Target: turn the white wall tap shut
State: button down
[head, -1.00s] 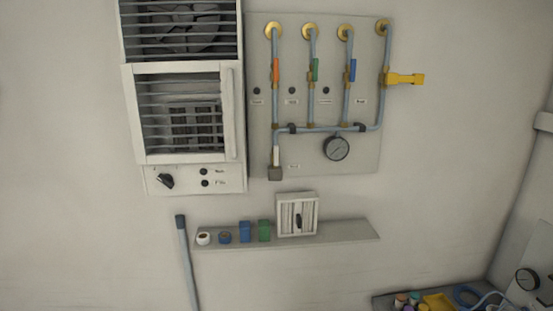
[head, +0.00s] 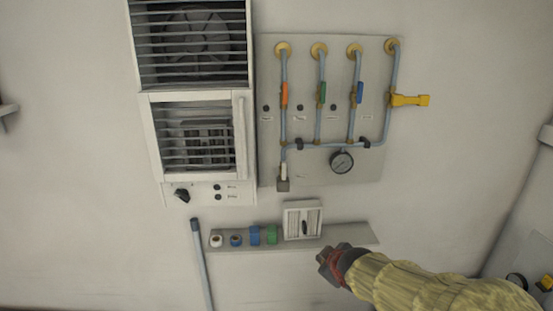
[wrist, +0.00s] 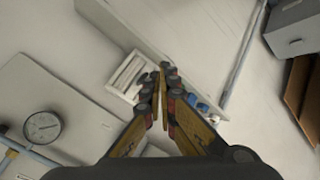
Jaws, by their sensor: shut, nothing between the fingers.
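The white wall tap (head: 284,171) is a small white lever at the lower left of the pipe panel (head: 330,175) in the head view. It stands upright, in line with its pipe, above a grey-brown block. My gripper (head: 324,262) is below and to the right of it, in front of the shelf and apart from the tap. In the wrist view my gripper (wrist: 163,70) has its fingers together, with nothing between them. I cannot make out the white tap in the wrist view.
Orange (head: 284,95), green (head: 322,92), blue (head: 360,92) and yellow (head: 410,100) levers sit higher on the pipes. A pressure gauge (head: 341,161) hangs right of the tap. A shelf (head: 350,235) below carries a white box (head: 303,220) and several small items. A vented unit (head: 160,150) stands left.

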jog(key=w+a+r+n+t+y, duration=0.25)
jog(key=w+a+r+n, duration=0.2)
jog(key=w, duration=0.35)
jog(key=n+t+y, duration=0.3)
jog(key=n+t, duration=0.2)
jog(key=n, duration=0.3)
send_near(284, 171)
jog(key=s+a+r, duration=0.1)
jog(key=s+a, duration=0.1)
jog(key=p+x, duration=0.3)
jog(key=x, duration=0.7)
jog(key=shift+s+a+p, duration=0.15)
jog(key=shift+a+p, duration=0.15)
jog(key=shift+p, duration=0.05)
